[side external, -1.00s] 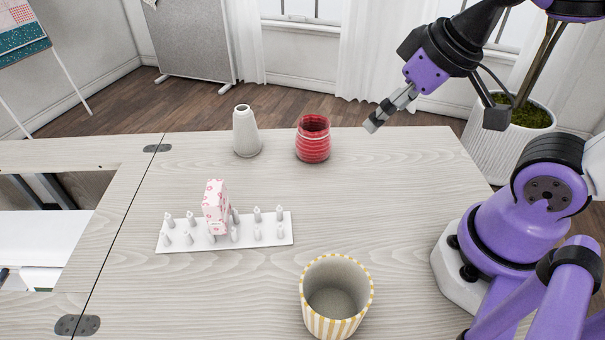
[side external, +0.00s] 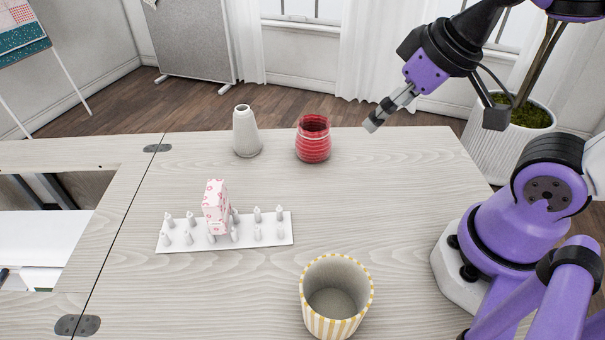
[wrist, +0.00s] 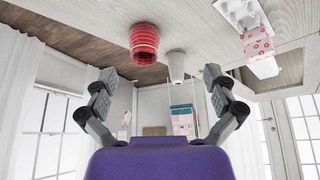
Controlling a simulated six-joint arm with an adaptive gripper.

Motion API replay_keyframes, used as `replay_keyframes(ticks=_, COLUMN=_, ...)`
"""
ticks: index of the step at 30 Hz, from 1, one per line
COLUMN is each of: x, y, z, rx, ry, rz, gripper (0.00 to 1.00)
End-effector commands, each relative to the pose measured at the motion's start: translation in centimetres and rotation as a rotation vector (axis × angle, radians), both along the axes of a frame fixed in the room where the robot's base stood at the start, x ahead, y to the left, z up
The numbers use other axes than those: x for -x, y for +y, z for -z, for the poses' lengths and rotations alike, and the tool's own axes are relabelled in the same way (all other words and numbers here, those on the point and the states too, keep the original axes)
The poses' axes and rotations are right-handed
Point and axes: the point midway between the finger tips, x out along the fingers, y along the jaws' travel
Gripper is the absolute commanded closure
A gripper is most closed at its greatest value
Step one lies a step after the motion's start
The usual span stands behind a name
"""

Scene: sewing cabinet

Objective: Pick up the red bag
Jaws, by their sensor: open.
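A small white bag or box with a red-pink pattern (side external: 215,205) stands upright on the white pegged rack (side external: 282,236), left of the table's middle. I see no plain red bag; this patterned item is the closest match. It also shows at the upper right of the wrist view (wrist: 257,44). My gripper (side external: 371,125) is raised near the table's far edge, right of the red glass and well away from the patterned item. In the wrist view my gripper (wrist: 160,76) has its two fingers spread wide with nothing between them.
A red striped glass (side external: 313,142) and a white cone-shaped vase (side external: 246,133) stand near the far edge. A yellow-striped pot (side external: 336,300) stands at the front. The tabletop (side external: 400,200) between the glass, rack and pot is clear. A potted plant (side external: 520,115) stands behind my arm.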

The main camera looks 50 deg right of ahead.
Motion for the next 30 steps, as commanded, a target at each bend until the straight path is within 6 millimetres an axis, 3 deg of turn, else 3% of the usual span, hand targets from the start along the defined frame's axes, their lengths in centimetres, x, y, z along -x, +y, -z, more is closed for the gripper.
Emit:
replay_keyframes(ticks=8, x=-1.0, y=-0.2, z=0.2, rx=0.007, ry=0.002, rz=-0.015, gripper=0.0)
replay_keyframes(ticks=18, x=-9.9, y=-3.3, z=4.0, rx=0.008, ry=-0.039, rz=-0.161, gripper=0.0)
replay_keyframes(ticks=24, x=-12.3, y=-4.7, z=5.9, rx=-0.008, ry=-0.075, rz=-0.193, gripper=0.0)
replay_keyframes(ticks=30, x=-13.9, y=-4.4, z=8.4, rx=-0.01, ry=-0.075, rz=-0.199, gripper=0.0)
